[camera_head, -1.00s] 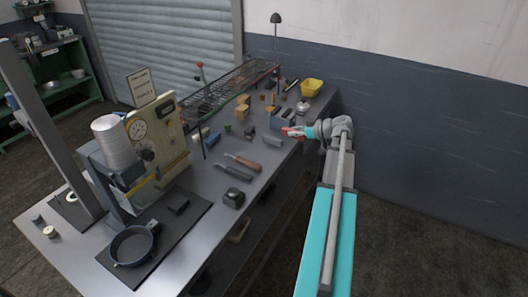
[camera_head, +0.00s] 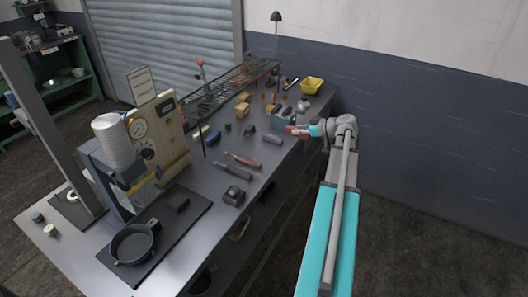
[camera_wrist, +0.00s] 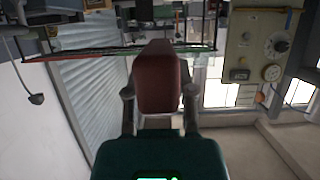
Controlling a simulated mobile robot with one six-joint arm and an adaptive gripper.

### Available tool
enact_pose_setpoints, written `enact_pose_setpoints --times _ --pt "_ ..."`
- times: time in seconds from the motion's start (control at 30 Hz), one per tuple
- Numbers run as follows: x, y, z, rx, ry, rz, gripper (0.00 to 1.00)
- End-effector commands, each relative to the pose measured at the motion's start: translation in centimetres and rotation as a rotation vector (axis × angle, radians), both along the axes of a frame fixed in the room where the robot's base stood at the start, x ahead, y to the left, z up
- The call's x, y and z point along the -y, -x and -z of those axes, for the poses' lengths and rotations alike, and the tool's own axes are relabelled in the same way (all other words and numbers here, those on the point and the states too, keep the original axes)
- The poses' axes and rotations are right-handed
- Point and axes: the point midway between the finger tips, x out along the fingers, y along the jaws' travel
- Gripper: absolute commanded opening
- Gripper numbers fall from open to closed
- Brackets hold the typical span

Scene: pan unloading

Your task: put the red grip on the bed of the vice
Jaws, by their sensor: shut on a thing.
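My gripper (camera_wrist: 158,92) is shut on the red grip (camera_wrist: 158,68), a dark red block held between the two fingers in the wrist view. In the head view my gripper (camera_head: 305,131) is at the right edge of the bench, with the red grip (camera_head: 296,130) small at its tip. A blue-grey block (camera_head: 281,120) stands on the bench just beyond the grip; it may be the vice, but it is too small to be sure. The grip partly overlaps its near side, and I cannot tell whether they touch.
The metal bench (camera_head: 205,185) carries a gauge machine (camera_head: 160,140), a pan (camera_head: 132,244) on a dark mat, two handled tools (camera_head: 243,160), a dark block (camera_head: 233,195) and a wire rack (camera_head: 230,90). A yellow bin (camera_head: 312,85) stands at the far end.

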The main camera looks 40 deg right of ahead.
Motion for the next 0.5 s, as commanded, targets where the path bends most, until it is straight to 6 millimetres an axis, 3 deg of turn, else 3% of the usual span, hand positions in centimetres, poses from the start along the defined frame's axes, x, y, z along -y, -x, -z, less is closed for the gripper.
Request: enact_pose_setpoints --times 0.27,0.5 --pt "-0.6 -1.4 0.8 0.0 0.001 -0.004 0.0" --pt "-2.1 -4.9 2.7 0.0 0.0 -0.005 0.0"
